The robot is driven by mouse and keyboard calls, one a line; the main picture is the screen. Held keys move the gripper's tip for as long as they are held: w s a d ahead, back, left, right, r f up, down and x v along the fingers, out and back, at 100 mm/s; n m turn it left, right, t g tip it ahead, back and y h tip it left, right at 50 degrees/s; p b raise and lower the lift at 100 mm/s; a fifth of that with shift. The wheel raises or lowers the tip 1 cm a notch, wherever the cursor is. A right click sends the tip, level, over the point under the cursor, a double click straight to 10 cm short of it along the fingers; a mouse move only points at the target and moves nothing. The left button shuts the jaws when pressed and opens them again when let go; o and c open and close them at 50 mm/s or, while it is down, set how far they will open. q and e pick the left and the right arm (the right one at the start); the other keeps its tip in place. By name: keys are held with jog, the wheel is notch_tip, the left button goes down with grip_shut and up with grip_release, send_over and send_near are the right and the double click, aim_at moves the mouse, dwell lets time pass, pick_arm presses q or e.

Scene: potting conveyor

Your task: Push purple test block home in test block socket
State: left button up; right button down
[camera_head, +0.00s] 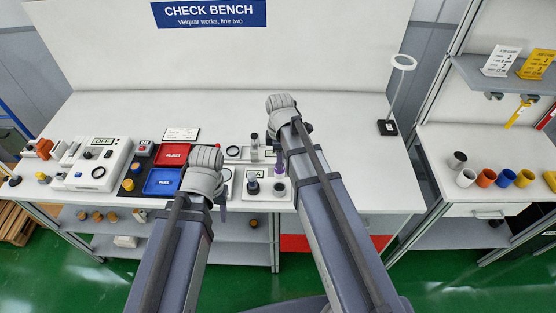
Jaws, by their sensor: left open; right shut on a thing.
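The purple test block (279,171) shows as a small purple upright piece below my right gripper (278,154), which is shut on it. My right arm hides part of the gripper. The block is over a white fixture plate (266,197) on the bench, near a dark round part (279,188) that may be the test block socket. I cannot tell how deep the block sits or whether it touches. My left gripper (223,207) is open, near the bench's front edge, left of the plate; its fingers are small and partly hidden by my arm.
A dark knob (253,188) stands on the same plate. Left are a blue tray (162,182), a red tray (173,154) and a white control box (95,168). A ring stand (387,127) is at the right. The bench between the fixture and stand is clear.

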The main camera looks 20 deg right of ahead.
aim_at(279, 178)
jog(key=shift+f+b, duration=2.8)
jog(key=shift+f, duration=0.05)
jog(key=shift+f+b, duration=2)
jog(key=c, duration=0.5)
grip_release()
notch_tip(279, 178, up, 8)
jog(key=p, duration=0.8)
jog(key=shift+f, duration=0.1)
